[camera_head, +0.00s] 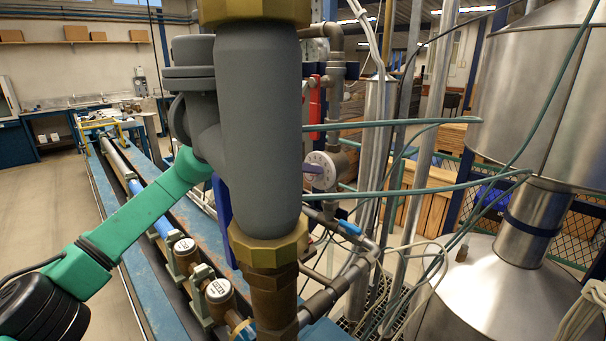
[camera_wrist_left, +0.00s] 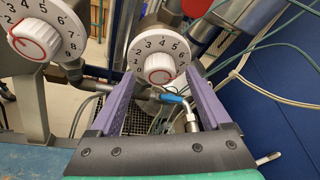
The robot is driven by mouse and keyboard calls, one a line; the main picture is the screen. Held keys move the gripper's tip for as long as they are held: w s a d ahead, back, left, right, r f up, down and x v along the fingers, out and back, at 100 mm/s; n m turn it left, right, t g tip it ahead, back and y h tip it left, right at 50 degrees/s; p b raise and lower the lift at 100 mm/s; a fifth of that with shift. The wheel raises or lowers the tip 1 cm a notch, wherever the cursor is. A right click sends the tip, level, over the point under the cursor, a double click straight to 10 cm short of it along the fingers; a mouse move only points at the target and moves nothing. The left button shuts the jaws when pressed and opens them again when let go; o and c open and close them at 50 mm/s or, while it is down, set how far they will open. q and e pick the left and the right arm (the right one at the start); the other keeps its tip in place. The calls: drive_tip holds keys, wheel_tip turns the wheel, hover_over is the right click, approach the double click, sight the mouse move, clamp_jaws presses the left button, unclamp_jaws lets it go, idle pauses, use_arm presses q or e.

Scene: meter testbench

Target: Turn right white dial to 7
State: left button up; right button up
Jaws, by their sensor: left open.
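The right white dial (camera_wrist_left: 160,45) faces me in the left wrist view, with printed numbers around a white knob (camera_wrist_left: 158,68) that has red marking on its lower part. The number that its pointer marks is unclear. My left gripper (camera_wrist_left: 160,78) is open, its purple fingers on either side of the knob; contact cannot be told. In the head view, a white dial (camera_head: 327,178) shows edge-on, with a purple fingertip of my left gripper (camera_head: 312,168) at its face. The grey valve body hides most of that gripper. My right gripper is not in view.
Another white dial (camera_wrist_left: 38,35) with a red-marked knob stands to the left in the wrist view. The large grey valve body (camera_head: 262,130) stands close in the head view. Green hoses (camera_head: 420,190) and metal tanks (camera_head: 535,130) fill the right side.

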use_arm(q)
drive_tip(key=b+v, duration=0.4)
drive_tip(key=v, duration=0.9)
drive_tip(key=shift+a, duration=0.25)
drive_tip(key=shift+s, duration=0.1)
